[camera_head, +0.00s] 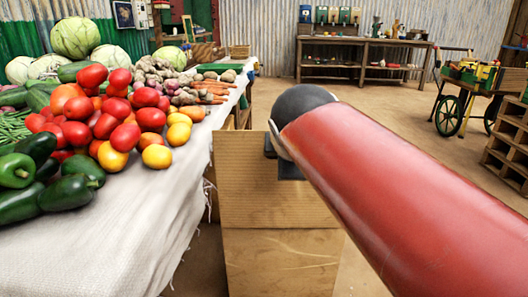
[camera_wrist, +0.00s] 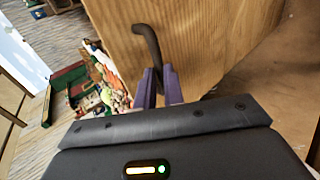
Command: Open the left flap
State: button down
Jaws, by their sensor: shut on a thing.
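My gripper (camera_wrist: 161,88) shows in the wrist view, its two purple-grey fingers closed on a dark hooked handle (camera_wrist: 150,42). The handle stands out from a wooden panel (camera_wrist: 215,35), which I take to be the left flap. In the head view a pale wooden panel (camera_head: 240,185) stands upright beside the table, with another wooden face (camera_head: 280,268) below it. My red arm reaches across from the right and hides the handle and fingertips there. I cannot tell from these views how far the flap stands open.
A cloth-covered table (camera_head: 130,235) stands close on the left, heaped with tomatoes (camera_head: 105,115), peppers, carrots and melons. A workbench (camera_head: 350,42) is at the back wall. The floor behind is clear.

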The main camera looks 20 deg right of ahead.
jog(key=shift+s+a+f+b, duration=0.3)
jog(key=shift+s+f, duration=0.25)
jog(key=shift+s, duration=0.2)
jog(key=shift+s+a+f+b, duration=0.15)
jog(key=shift+s+a+f, duration=0.1)
jog(key=shift+s+f, duration=0.45)
jog(key=shift+s+a+f+b, duration=0.3)
jog(key=shift+s+f, duration=0.15)
jog(key=shift+s, duration=0.4)
jog(key=c, duration=1.7)
grip_release()
jog(key=shift+w, duration=0.15)
jog(key=shift+o, duration=1.1)
jog(key=shift+r, duration=0.2)
jog(key=p+v, duration=0.1)
jog(key=v, duration=0.6)
jog(key=shift+s+r+p, duration=0.25)
jog(key=shift+r+p, duration=0.1)
